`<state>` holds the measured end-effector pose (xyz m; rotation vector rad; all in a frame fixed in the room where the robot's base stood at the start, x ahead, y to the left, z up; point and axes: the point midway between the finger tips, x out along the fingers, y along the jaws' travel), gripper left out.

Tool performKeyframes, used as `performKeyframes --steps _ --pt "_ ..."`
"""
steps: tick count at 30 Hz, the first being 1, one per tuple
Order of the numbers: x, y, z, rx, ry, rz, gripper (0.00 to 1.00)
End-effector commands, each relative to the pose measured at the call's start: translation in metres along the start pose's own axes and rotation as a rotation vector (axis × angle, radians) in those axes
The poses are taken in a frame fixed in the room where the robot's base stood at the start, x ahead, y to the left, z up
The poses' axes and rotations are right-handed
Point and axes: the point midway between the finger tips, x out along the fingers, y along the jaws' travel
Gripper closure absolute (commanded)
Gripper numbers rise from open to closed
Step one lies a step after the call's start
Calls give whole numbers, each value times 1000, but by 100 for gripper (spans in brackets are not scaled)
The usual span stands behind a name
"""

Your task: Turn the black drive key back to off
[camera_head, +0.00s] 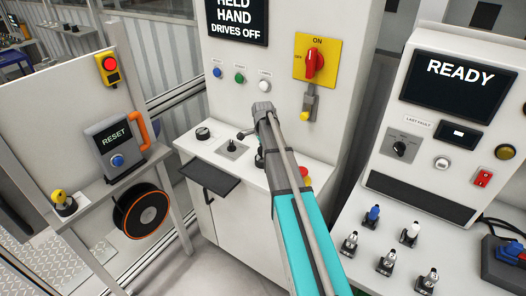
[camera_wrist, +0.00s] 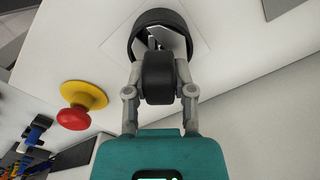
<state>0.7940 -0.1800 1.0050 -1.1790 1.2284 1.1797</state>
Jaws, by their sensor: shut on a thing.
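In the wrist view my gripper (camera_wrist: 160,68) is shut on the black drive key (camera_wrist: 158,82), a thick dark rounded piece between its two grey fingers. The fingers reach to a round black collar (camera_wrist: 134,42) on a pale square plate of the white panel. The fingertips partly cover the collar's inside, and the key's angle and any markings cannot be read. In the head view my arm crosses the white console (camera_head: 222,166) and hides most of the gripper and the key.
A red mushroom button on a yellow base (camera_wrist: 74,118) stands close left of my gripper in the wrist view. In the head view, a black knob (camera_head: 203,133) and a small lever (camera_head: 246,132) share the console top. A red rotary switch (camera_head: 314,62) is above.

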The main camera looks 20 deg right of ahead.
Motion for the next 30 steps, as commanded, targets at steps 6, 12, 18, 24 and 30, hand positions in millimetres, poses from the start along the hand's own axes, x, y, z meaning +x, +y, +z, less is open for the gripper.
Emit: performKeyframes --steps 6,12,18,24,30 --pt "0 -1 0 -35 1 -2 100" --pt "0 -1 0 -168 1 -3 100" --pt "0 -2 0 -322 1 -3 100" --pt "0 -2 0 -413 1 -3 100" --pt "0 -2 0 -419 1 -2 100"
